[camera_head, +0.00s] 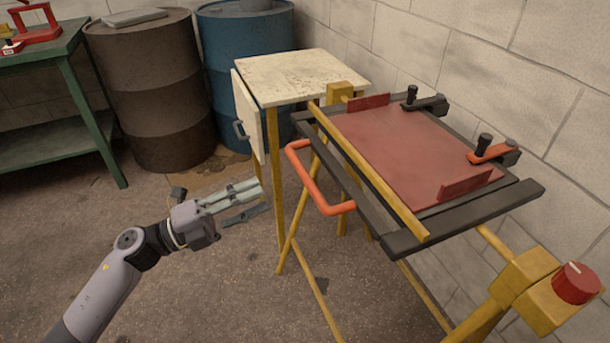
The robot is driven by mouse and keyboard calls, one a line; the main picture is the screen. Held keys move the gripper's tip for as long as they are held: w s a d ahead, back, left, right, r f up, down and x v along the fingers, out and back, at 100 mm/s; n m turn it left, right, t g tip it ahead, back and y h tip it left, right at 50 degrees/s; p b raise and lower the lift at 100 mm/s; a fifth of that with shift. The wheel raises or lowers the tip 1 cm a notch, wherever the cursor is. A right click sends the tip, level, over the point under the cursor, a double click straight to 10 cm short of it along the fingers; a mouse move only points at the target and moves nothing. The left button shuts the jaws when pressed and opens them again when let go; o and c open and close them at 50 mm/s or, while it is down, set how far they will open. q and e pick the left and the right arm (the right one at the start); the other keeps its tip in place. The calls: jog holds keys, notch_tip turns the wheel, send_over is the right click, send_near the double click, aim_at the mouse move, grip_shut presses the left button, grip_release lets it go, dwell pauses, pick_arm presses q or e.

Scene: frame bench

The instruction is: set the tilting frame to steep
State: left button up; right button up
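The tilting frame (516,194) stands at the right by the wall, a dark bar frame on yellow legs. A red panel (408,150) lies in it, sloped only slightly. An orange-red handle (318,186) sticks out from its left side. A red knob (575,284) sits on a yellow block at the lower right. My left gripper (246,200) is in the air left of the handle, apart from it, with nothing visible held. Its fingers look close together, but their gap is unclear. My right gripper is not in view.
Two clamps, one black (425,102) and one orange (492,151), sit on the frame's far edge. A worn cabinet (300,75) with its door open stands behind. Brown (155,90) and blue (245,50) drums and a green table (50,110) are at the back left. Floor is free at the left.

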aim_at(306, 174)
pick_arm(q)
jog(key=x, duration=1.1)
jog(key=shift+w+d+p, duration=0.1)
jog(key=shift+w+p, duration=0.05)
jog(key=shift+p, duration=0.25)
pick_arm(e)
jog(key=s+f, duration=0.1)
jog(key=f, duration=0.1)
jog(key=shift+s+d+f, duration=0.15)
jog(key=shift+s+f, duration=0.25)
pick_arm(q)
jog(key=shift+f, duration=0.1)
jog(key=shift+c, duration=0.4)
grip_shut()
